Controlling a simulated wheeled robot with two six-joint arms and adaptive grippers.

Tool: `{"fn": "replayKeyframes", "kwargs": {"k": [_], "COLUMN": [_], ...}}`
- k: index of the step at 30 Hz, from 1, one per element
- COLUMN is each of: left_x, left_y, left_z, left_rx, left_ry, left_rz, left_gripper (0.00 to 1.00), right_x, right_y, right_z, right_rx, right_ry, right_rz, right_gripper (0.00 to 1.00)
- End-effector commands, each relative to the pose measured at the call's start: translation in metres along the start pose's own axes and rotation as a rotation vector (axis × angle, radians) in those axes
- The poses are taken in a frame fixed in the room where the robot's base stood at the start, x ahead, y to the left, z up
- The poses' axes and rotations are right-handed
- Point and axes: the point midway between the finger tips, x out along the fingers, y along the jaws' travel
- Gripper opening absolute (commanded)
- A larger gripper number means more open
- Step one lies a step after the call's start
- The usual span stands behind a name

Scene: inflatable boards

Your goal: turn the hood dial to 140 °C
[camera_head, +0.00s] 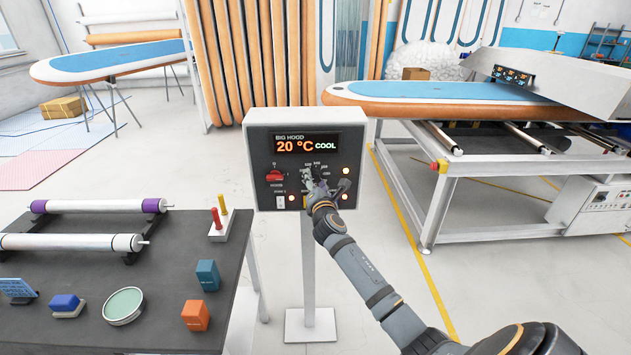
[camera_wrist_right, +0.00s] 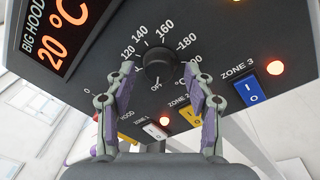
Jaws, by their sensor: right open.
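The hood control box (camera_head: 262,150) stands on a post in the head view, its display (camera_head: 308,143) reading "BIG HOOD 20 °C COOL". The round black hood dial (camera_wrist_right: 158,60) shows in the right wrist view, ringed by marks including OFF, 120, 140, 160 and 180. I cannot tell exactly where its pointer stands. My right gripper (camera_wrist_right: 158,73) is open, with one finger on each side of the dial; contact is not clear. In the head view my right gripper (camera_head: 316,182) covers most of the dial. My left gripper is not in view.
The box also carries a red switch (camera_head: 274,176), a ZONE 3 switch (camera_wrist_right: 250,87) and lit lamps. A dark table (camera_head: 160,275) with rollers and coloured blocks is at left. A press with a blue-topped board (camera_head: 440,92) stands at right. Floor around the post is clear.

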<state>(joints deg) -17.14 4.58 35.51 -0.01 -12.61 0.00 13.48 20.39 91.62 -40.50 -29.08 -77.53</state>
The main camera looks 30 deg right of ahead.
Motion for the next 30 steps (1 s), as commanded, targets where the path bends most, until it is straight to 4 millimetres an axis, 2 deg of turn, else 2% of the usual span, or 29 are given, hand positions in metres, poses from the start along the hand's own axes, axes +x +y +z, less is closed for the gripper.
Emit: {"fn": "replayKeyframes", "kwargs": {"k": [5, 6, 15, 18, 25, 30], "left_x": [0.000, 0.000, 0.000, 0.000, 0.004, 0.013], "left_y": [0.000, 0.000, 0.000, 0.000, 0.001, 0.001], "left_z": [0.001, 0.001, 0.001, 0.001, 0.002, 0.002], "left_rx": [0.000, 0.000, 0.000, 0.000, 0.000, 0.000], "left_ry": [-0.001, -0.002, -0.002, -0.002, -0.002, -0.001], "left_rz": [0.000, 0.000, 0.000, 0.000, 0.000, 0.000], "left_gripper": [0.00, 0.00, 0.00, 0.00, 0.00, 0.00], "right_x": [0.000, 0.000, 0.000, 0.000, 0.000, 0.000], "right_y": [0.000, 0.000, 0.000, 0.000, -0.001, -0.002], "right_z": [0.000, 0.000, 0.000, 0.000, -0.001, -0.002], "right_rx": [0.000, 0.000, 0.000, 0.000, 0.022, 0.095], "right_ry": [0.000, 0.000, 0.000, 0.000, -0.002, -0.010], "right_rz": [0.000, 0.000, 0.000, 0.000, 0.002, 0.009], "right_gripper": [0.54, 0.51, 0.10, 0.00, 0.00, 0.00]}}
